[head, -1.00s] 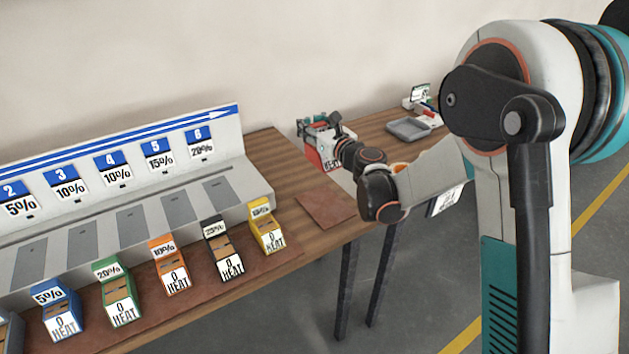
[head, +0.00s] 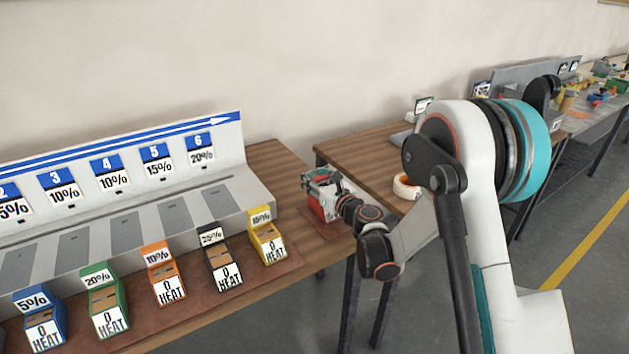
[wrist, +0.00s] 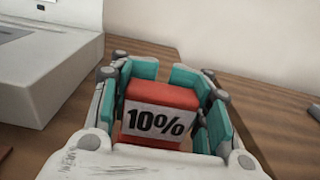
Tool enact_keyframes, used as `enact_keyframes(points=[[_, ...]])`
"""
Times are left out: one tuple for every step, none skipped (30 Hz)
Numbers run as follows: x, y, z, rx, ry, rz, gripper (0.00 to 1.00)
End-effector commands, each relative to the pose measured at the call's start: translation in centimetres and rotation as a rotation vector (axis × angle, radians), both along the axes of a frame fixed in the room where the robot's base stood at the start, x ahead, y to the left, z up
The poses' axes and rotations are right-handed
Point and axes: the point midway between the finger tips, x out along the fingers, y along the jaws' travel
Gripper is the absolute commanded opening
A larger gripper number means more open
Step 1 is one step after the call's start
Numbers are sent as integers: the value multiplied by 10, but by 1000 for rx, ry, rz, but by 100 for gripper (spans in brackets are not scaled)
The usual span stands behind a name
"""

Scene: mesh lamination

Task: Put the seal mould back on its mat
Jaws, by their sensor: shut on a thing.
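The seal mould is a red block (head: 325,207) at the right end of the near table in the head view. In the wrist view the mould (wrist: 158,98) shows a white "10%" label between teal finger pads.
Several coloured heat moulds stand left of the mat, the yellow one (head: 267,236) nearest. A grey stepped rack (head: 225,200) with numbered signs stands behind them. A second wooden table (head: 365,150) lies to the right, with a white-and-orange roll (head: 404,186).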

Motion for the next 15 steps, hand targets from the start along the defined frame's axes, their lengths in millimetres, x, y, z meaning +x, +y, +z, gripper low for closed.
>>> enact_keyframes(points=[[0,0,0,0,0,0,0],[0,0,0,0,0,0,0],[0,0,1,0,0,0,0],[0,0,1,0,0,0,0],[0,0,1,0,0,0,0],[0,0,1,0,0,0,0],[0,0,1,0,0,0,0],[0,0,0,0,0,0,0],[0,0,-1,0,0,0,0],[0,0,-2,0,0,0,32],[0,0,-2,0,0,0,39],[0,0,-2,0,0,0,48],[0,0,-2,0,0,0,55],[0,0,-2,0,0,0,62],[0,0,-1,0,0,0,64]])
